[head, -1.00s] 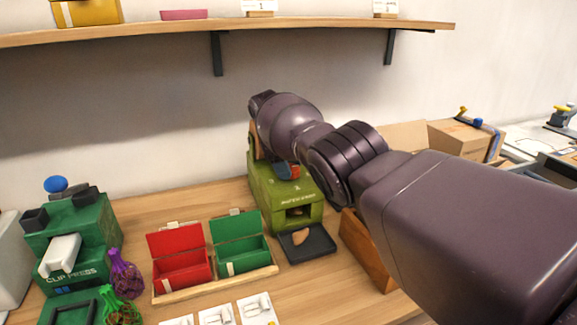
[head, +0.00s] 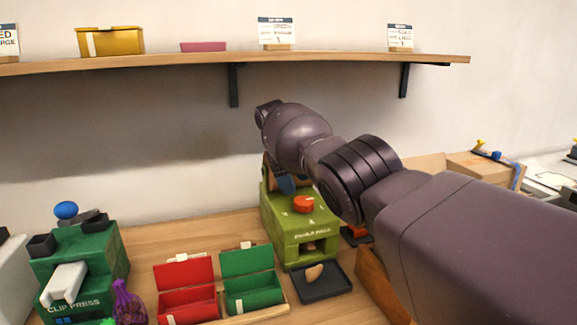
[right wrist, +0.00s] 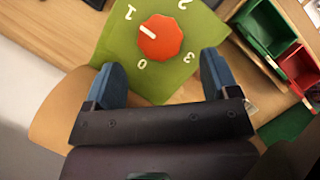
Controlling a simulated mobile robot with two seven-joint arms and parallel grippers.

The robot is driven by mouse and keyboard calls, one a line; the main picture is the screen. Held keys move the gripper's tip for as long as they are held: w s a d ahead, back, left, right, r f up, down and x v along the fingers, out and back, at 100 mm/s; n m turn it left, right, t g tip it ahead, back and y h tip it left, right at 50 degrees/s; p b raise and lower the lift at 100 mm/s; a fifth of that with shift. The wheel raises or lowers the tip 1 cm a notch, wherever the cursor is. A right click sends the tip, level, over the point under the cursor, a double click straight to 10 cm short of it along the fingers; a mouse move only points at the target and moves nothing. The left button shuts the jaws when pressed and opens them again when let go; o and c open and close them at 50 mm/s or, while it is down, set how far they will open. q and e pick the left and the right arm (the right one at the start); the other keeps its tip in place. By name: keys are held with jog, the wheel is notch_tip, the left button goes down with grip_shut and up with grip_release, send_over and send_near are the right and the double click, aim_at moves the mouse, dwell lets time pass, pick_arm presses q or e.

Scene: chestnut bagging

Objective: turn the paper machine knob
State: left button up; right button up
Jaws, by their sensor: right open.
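The green paper machine (head: 288,222) stands on the table with a red knob (head: 304,204) on its top. In the right wrist view the red knob (right wrist: 163,44) has a white pointer line aimed up-left, close to the 1 on the dial. The numbers 0, 1, 2 and 3 surround it. My right gripper (head: 286,184) is at the back of the machine's top, behind and left of the knob. In the right wrist view my right gripper (right wrist: 162,62) is open and empty, its blue fingers apart, with the knob ahead between them. My left gripper is out of view.
A dark tray (head: 338,291) with a brown chestnut-like piece sits before the machine. Red (head: 188,300) and green (head: 252,292) open boxes stand left of it. A green clip press (head: 92,262) is at far left. A shelf (head: 180,64) runs above.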

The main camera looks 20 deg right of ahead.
jog(key=shift+b+v, duration=0.85)
jog(key=shift+v, duration=1.8)
